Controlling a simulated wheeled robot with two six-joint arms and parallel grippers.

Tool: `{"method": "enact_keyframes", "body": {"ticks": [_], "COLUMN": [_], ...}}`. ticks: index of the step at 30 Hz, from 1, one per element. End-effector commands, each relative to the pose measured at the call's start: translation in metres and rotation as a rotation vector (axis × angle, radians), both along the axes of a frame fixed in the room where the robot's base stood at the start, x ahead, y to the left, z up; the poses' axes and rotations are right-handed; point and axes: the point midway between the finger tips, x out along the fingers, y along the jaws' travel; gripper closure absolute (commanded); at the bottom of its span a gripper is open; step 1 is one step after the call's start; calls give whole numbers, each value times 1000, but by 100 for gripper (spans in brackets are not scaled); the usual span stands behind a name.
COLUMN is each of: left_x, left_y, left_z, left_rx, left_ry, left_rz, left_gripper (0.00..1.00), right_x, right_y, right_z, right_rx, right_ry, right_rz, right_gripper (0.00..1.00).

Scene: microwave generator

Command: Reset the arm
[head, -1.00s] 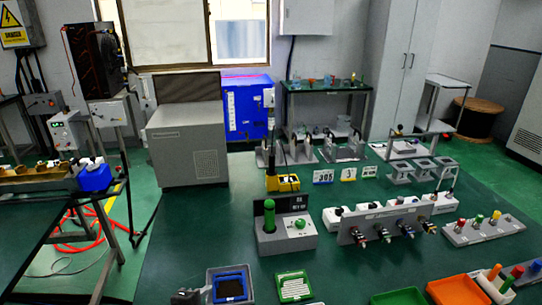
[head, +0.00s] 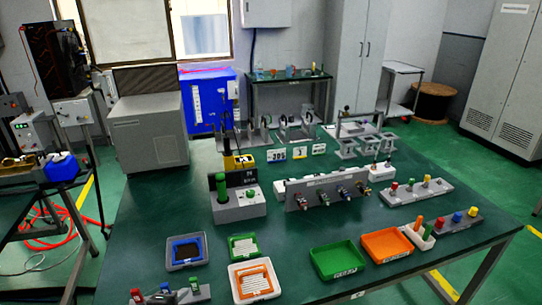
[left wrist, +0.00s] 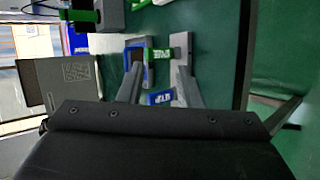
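My left gripper (left wrist: 158,78) shows in the left wrist view, with its two grey fingers apart and nothing visible held between them. Its dark body fills the bottom of that view. Beyond the fingers lie a blue-framed tray (left wrist: 138,42) and a green piece (left wrist: 160,53); whether the fingers touch anything is hard to tell. A blue piece (left wrist: 160,97) shows between the fingers, lower down. Neither gripper shows in the head view. My right gripper is in no frame.
The green table (head: 150,215) carries a grey box with a green cylinder (head: 238,206), a row of connectors (head: 327,193), a green tray (head: 338,260), an orange tray (head: 386,245) and a blue-framed tray (head: 187,250). A grey cabinet unit (head: 148,130) stands at the back left.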

Motion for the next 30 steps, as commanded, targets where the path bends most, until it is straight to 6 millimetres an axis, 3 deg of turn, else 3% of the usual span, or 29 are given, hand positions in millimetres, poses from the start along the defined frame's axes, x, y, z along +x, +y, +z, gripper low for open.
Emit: {"method": "enact_keyframes", "body": {"ticks": [8, 14, 24, 30], "left_x": [-33, -71, -176, -221], "left_y": [16, 32, 72, 86], "left_z": [-14, -26, -40, -37], "left_rx": [219, 444, 950, 1111], "left_ry": [66, 147, 383, 478], "left_rz": [-114, -258, -742, -990], "left_gripper": [68, 68, 68, 68], "right_x": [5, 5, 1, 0], "right_y": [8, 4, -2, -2], "right_z": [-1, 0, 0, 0], "right_rx": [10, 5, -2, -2], "right_ry": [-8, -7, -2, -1], "right_rz": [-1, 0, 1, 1], "right_gripper": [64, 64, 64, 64]}}
